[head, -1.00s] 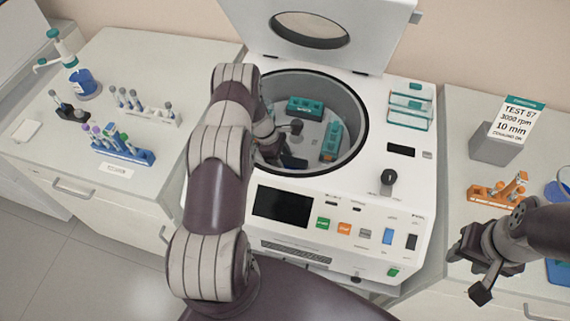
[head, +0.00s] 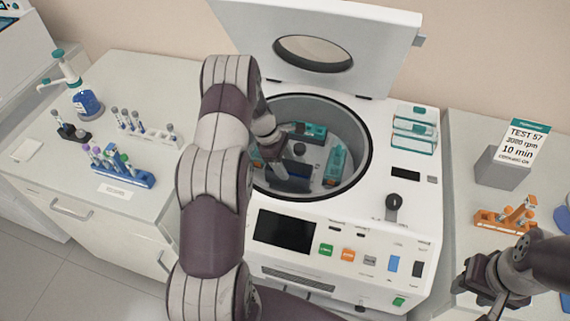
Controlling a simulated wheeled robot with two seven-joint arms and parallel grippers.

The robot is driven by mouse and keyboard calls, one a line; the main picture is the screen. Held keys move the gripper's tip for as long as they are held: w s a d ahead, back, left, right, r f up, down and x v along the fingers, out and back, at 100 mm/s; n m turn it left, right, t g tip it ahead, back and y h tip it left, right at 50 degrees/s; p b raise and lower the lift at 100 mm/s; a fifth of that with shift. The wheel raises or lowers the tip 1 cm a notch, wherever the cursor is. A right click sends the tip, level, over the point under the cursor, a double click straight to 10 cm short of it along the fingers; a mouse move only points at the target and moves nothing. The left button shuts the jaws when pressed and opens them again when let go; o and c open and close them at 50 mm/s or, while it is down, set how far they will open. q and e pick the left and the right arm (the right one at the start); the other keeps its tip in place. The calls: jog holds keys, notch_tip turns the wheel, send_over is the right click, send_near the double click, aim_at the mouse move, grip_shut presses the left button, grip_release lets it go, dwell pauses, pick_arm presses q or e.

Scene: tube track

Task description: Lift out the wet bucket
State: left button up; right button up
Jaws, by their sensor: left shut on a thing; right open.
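The open white centrifuge (head: 350,215) stands in the middle, its round bowl showing a grey rotor. A teal bucket (head: 313,132) sits at the back of the rotor and another teal bucket (head: 336,163) at its right. My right gripper (head: 482,287) is open and empty at the lower right.
The raised lid (head: 390,45) stands behind the bowl. A teal-topped rack (head: 415,128) sits on the centrifuge's right rear. Tube racks (head: 122,170) stand on the left counter. A sign block (head: 500,172) and an orange rack (head: 492,218) are on the right counter.

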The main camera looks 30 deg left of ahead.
pick_arm(q)
notch_tip(320, 180, up, 7)
jog(key=p, duration=0.5)
